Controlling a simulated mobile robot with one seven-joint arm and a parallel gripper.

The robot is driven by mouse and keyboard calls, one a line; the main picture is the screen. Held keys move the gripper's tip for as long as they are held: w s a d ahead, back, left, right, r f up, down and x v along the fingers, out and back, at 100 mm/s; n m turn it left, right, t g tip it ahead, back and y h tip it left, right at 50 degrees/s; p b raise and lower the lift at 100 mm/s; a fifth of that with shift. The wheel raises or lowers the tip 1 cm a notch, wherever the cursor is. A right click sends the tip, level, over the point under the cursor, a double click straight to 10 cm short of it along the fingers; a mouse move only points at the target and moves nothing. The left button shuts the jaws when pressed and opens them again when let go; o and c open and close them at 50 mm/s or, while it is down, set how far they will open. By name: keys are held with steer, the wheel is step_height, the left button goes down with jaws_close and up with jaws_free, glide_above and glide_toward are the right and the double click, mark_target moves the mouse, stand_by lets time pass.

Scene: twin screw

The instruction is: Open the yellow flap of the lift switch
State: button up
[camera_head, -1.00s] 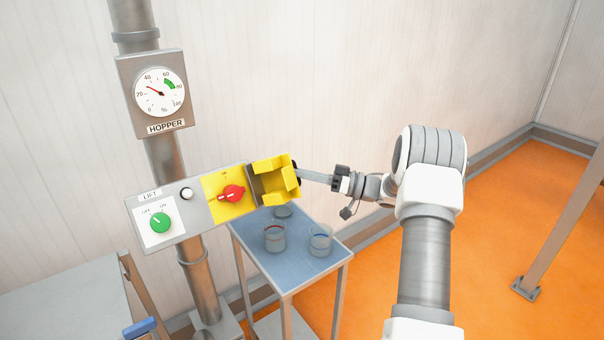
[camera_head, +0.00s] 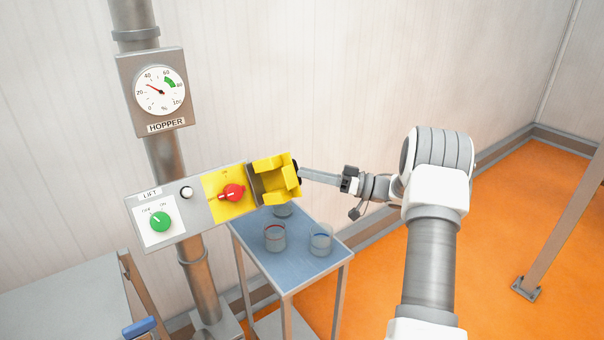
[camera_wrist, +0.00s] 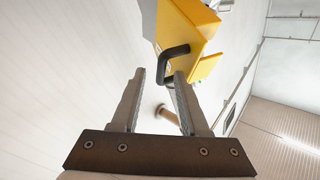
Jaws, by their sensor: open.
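The lift switch panel (camera_head: 190,208) is a grey box on the pipe, with a green knob (camera_head: 160,221), a white button (camera_head: 186,192) and a red rotary switch (camera_head: 232,193) on a yellow plate. The yellow flap (camera_head: 277,181) stands swung out to the right of the red switch, its hollow inside showing and the switch uncovered. In the wrist view the flap's yellow shell (camera_wrist: 190,30) shows with its black handle (camera_wrist: 172,62). My gripper (camera_head: 303,174) is just right of the flap. In the wrist view its fingers (camera_wrist: 158,75) are apart, with the handle close to the right fingertip; contact cannot be told.
A small blue-topped table (camera_head: 290,255) with several glass jars stands below the flap. A hopper gauge (camera_head: 160,91) is on the pipe above. A grey table (camera_head: 70,290) is at lower left. The wall is close behind; orange floor is open at right.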

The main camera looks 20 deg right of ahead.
steer(key=b+v, duration=0.2)
steer(key=v, duration=1.3)
steer(key=shift+d, duration=0.15)
steer(key=shift+s+r, duration=0.1)
steer(key=w+a+r+t+h, duration=0.4)
steer(key=w+r+h, duration=0.1)
steer(key=w+r, duration=0.4)
steer(key=a+r+m+t+h, duration=0.2)
steer(key=a+r+m+h, duration=0.1)
steer(key=r+h, duration=0.35)
steer(key=a+r+m+t+h, duration=0.1)
steer(key=a+r+m+h, duration=0.2)
steer(key=r+h, duration=0.4)
steer(key=s+a+f+g, duration=0.3)
steer(key=s+a+f, duration=0.2)
steer(key=s, duration=0.7)
steer(key=s+a+f+m+g+y, duration=0.1)
steer(key=s+a+f+g, duration=0.3)
steer(key=s, duration=0.8)
steer(key=s+a+f+g, duration=0.4)
steer(key=s+a+f, duration=0.2)
steer(key=s, duration=0.6)
steer(key=shift+a+f+m, duration=0.25)
steer(key=shift+a+m, duration=0.05)
steer(key=shift+a, duration=0.2)
